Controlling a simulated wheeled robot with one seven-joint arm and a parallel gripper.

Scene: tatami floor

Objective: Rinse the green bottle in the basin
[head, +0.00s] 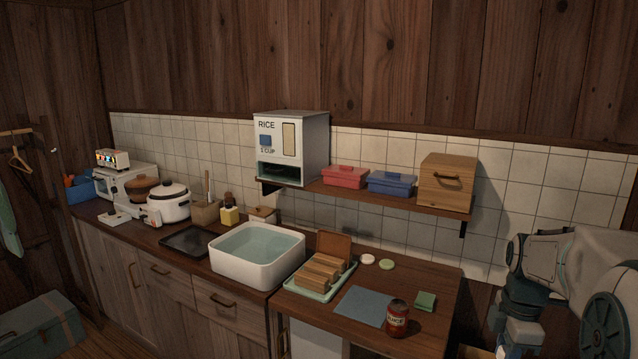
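The white basin (257,277) stands on the wooden counter, left of the lower worktop, with clear bluish water (257,244) in it. I see no green bottle in this view. My arm shows at the right edge, bent downward, and its end runs out of the bottom of the picture. My gripper's fingers are not visible, so what they hold, if anything, is hidden.
Right of the basin are a rack of wooden pieces (318,274), a blue-grey mat (360,306), a red labelled jar (397,320) and a small green block (425,301). A dark tray (186,241) lies left. A shelf (345,190) with a rice dispenser (291,147) hangs above.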

